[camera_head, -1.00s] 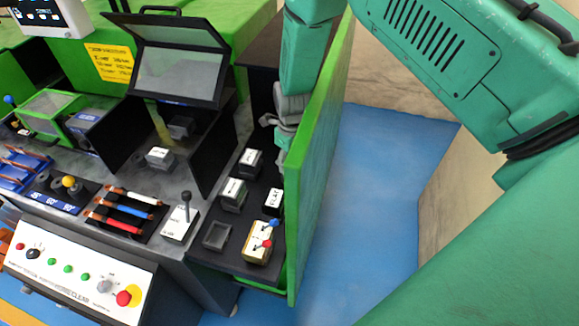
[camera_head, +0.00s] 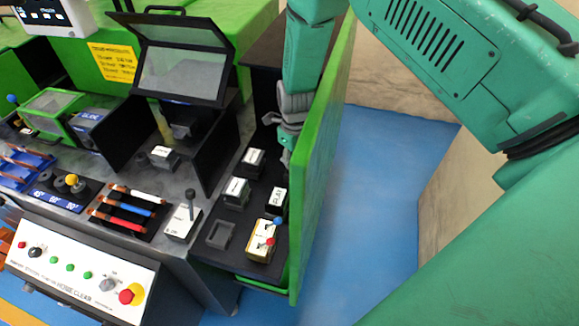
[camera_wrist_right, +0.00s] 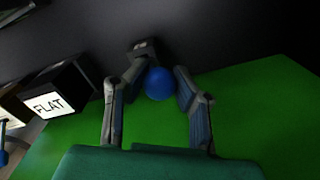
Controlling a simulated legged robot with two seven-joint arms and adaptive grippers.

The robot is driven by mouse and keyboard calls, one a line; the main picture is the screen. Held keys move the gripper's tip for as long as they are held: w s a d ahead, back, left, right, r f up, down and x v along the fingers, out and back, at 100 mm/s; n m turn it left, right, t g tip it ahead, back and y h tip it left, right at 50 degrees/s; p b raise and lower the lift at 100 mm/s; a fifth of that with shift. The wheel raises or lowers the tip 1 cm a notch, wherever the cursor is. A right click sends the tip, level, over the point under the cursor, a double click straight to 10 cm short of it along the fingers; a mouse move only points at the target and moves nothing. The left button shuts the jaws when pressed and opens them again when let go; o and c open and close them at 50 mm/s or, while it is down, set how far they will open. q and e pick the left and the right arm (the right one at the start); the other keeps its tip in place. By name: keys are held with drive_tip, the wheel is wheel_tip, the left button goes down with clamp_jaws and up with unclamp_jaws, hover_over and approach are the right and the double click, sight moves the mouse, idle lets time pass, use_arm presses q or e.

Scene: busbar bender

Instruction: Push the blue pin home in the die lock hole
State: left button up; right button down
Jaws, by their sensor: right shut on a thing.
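My right gripper (camera_head: 287,135) reaches down from the top of the head view, between the dark back wall and the green side panel. In the right wrist view the gripper (camera_wrist_right: 160,85) has its fingers on either side of a round blue knob (camera_wrist_right: 159,83), the head of the blue pin, and is shut on it. The pin's shaft is hidden behind the knob. A small dark grey block (camera_wrist_right: 143,48) sits just beyond the left fingertip. I cannot make out the die lock hole or how deep the pin sits. My left gripper is not in view.
The green side panel (camera_head: 322,170) stands close beside the gripper. A block marked FLAT (camera_head: 277,201) also shows in the wrist view (camera_wrist_right: 50,104). Other dies (camera_head: 236,193) and a yellowish block (camera_head: 262,240) with blue and red knobs stand on the black shelf.

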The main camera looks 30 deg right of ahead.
drive_tip(key=shift+a+r+p, duration=0.15)
drive_tip(key=shift+r+p, duration=0.15)
drive_tip(key=shift+r, duration=0.2)
drive_tip(key=shift+d+r+p, duration=0.2)
drive_tip(key=shift+r+p, duration=0.25)
drive_tip(key=shift+a+r+p, duration=0.15)
drive_tip(key=shift+r+p, duration=0.45)
drive_tip(key=shift+r, duration=0.15)
wheel_tip(320, 180, up, 5)
drive_tip(key=p, duration=0.4)
idle(1.6)
